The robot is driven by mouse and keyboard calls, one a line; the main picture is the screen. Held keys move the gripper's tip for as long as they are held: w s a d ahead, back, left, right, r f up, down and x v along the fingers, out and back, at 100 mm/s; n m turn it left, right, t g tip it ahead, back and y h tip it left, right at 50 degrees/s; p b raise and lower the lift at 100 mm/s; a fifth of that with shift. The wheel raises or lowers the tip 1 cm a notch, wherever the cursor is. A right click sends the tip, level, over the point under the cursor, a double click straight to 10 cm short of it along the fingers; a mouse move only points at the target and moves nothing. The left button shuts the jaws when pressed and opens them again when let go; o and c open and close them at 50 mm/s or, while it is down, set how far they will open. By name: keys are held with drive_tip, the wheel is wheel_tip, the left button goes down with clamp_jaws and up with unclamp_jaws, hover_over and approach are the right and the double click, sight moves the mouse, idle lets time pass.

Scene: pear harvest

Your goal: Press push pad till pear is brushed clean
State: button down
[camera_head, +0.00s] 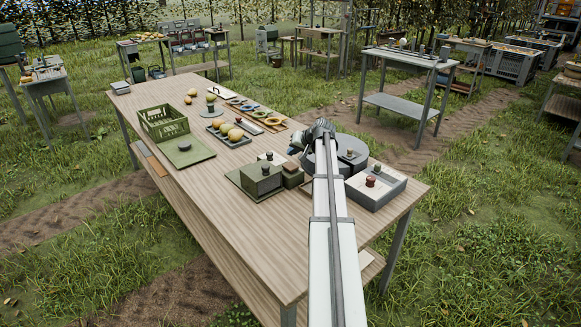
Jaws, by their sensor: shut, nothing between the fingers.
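My arm reaches from the bottom edge over the right part of the wooden table (230,220). My gripper (298,146) is at its far end, small and partly hidden by my wrist, shut and empty. It is close to a round grey device (346,142) with a dark knob, largely covered by my arm. A grey box (392,188) with a reddish knob (371,181) stands right of the arm. A green box (260,184) with a dark knob stands left of it. I cannot tell which part is the push pad. Yellow pears (235,133) lie in a dark tray; no pear shows at the device.
A green crate (163,124) and a flat green board (186,152) are at the table's left. A board with small coloured dishes (254,110) lies at the back. The table's front left is clear. Other tables (410,58) stand behind on grass.

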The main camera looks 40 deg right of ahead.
sight(293, 166)
drive_tip(key=shift+r, duration=1.05)
drive_tip(key=shift+r, duration=0.1)
idle(1.7)
wheel_tip(293, 166, up, 4)
drive_tip(key=shift+f, duration=0.2)
drive_tip(key=shift+f, duration=0.15)
drive_tip(key=shift+f, duration=4.25)
drive_tip(key=shift+f, duration=0.2)
drive_tip(key=shift+f, duration=0.25)
